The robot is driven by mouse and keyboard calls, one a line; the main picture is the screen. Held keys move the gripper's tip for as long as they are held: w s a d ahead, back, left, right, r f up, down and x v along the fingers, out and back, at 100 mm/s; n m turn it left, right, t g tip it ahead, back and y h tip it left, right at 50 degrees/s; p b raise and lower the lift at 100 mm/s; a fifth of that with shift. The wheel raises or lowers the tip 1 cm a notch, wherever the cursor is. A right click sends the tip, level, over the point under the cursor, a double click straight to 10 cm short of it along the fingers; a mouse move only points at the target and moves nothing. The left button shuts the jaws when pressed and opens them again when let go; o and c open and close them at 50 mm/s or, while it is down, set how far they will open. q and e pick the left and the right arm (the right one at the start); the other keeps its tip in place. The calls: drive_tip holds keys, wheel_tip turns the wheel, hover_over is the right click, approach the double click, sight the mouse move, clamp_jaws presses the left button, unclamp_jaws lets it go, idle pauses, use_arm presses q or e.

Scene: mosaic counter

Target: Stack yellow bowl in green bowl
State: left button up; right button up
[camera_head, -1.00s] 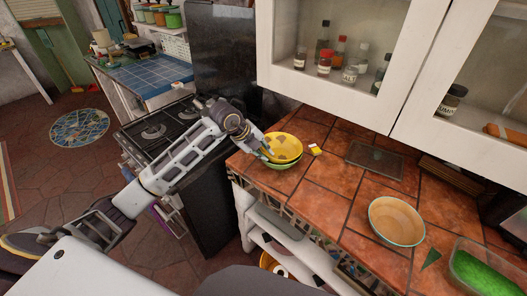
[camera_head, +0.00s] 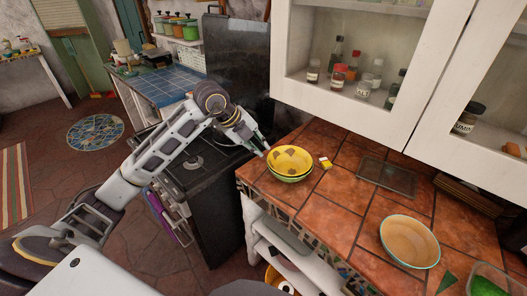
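The yellow bowl (camera_head: 290,157), with brown patches inside, sits nested in the green bowl (camera_head: 291,178) on the tiled counter. Only a thin green rim and side of the green bowl show beneath it. My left gripper (camera_head: 262,151) is just left of the bowls, close to the yellow rim. Its fingers are small and seen edge-on, so I cannot tell how far apart they are. It appears clear of the bowl. My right gripper is not in view.
A tan bowl with a pale rim (camera_head: 409,242) stands at the right of the counter (camera_head: 345,203). A dark flat tray (camera_head: 388,176) and a small yellow-white item (camera_head: 325,162) lie behind. Cabinets (camera_head: 375,120) overhang the back. A stove (camera_head: 195,165) is left.

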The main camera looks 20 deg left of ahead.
use_arm(q)
drive_tip(key=shift+s+a+r, duration=0.15)
drive_tip(key=shift+s+r, duration=0.05)
drive_tip(key=shift+r, duration=0.2)
idle(0.5)
